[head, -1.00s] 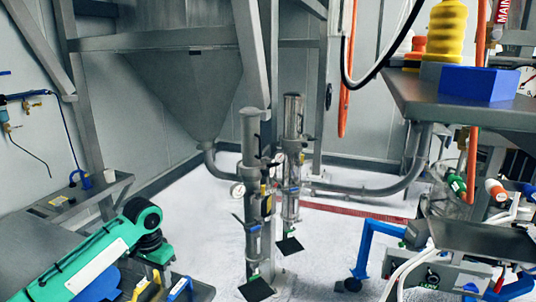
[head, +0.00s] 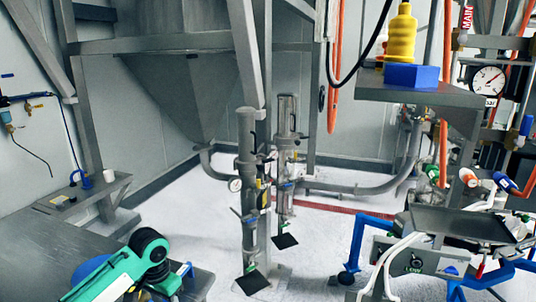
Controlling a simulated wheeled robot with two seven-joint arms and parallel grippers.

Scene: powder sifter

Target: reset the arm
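Neither of my grippers is in the head view, and I cannot tell their state. A green jointed device with a black round end (head: 149,243) is at the lower left, by a grey table (head: 50,262). I cannot tell whether it is part of my own body. Two upright steel cylinders with gauges and valves (head: 248,190) stand on the pale floor in the middle.
A large steel hopper (head: 165,95) stands behind the cylinders. On the right, a grey shelf (head: 440,94) carries a blue box (head: 415,75) with a yellow ribbed bottle (head: 401,35) behind it. A blue-framed machine (head: 355,240) stands below.

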